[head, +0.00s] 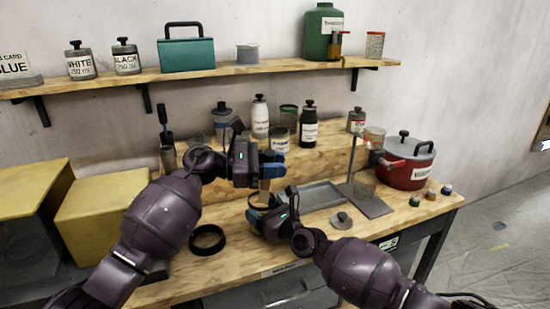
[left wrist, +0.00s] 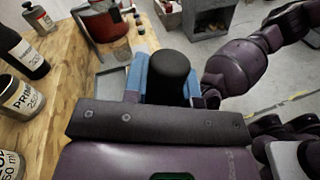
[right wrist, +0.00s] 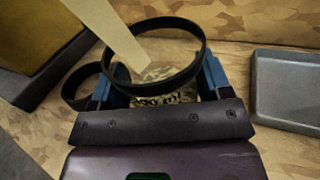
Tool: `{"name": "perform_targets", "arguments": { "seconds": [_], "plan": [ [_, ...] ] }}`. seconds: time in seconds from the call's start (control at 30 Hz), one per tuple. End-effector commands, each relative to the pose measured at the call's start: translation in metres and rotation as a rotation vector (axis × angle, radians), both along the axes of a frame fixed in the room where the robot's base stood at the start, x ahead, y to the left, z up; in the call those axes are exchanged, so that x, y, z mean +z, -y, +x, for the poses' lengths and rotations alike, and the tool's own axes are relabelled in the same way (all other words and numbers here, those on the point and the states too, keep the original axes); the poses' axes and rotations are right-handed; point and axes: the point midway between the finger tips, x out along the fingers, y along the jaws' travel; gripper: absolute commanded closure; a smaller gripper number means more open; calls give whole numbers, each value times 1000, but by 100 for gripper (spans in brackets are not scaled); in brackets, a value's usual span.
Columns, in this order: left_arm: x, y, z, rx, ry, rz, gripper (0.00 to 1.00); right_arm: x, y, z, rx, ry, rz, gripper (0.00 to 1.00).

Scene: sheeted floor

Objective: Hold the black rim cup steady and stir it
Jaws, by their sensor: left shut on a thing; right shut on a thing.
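The black rim cup, a clear cup with printed marks, stands in the head view (head: 261,199) at the middle of the bench; its black rim fills the upper middle of the right wrist view (right wrist: 197,62). My right gripper (head: 256,212) is shut on the cup, a finger on each side below the rim. My left gripper (head: 275,158) is above the cup and shut on a stirring stick, whose black top (left wrist: 168,76) shows between the blue fingers. The pale flat stick (right wrist: 108,28) slants down, and its lower end shows within the rim's outline. The cup's contents are unclear.
Yellow boxes (head: 100,208) stand at the left. Bottles and cans line the raised ledge behind.

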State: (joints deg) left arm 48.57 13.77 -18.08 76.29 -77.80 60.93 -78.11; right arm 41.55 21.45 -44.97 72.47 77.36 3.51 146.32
Motion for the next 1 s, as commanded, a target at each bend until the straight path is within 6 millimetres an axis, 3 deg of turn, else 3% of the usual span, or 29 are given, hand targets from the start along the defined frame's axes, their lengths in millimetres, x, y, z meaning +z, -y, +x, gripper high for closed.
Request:
{"name": "perform_targets", "arguments": {
  "seconds": [1.0],
  "plan": [
    [-63,-6,18,-1,-2,0,95,0,0,0,0,0,0,59]
  ]
}}
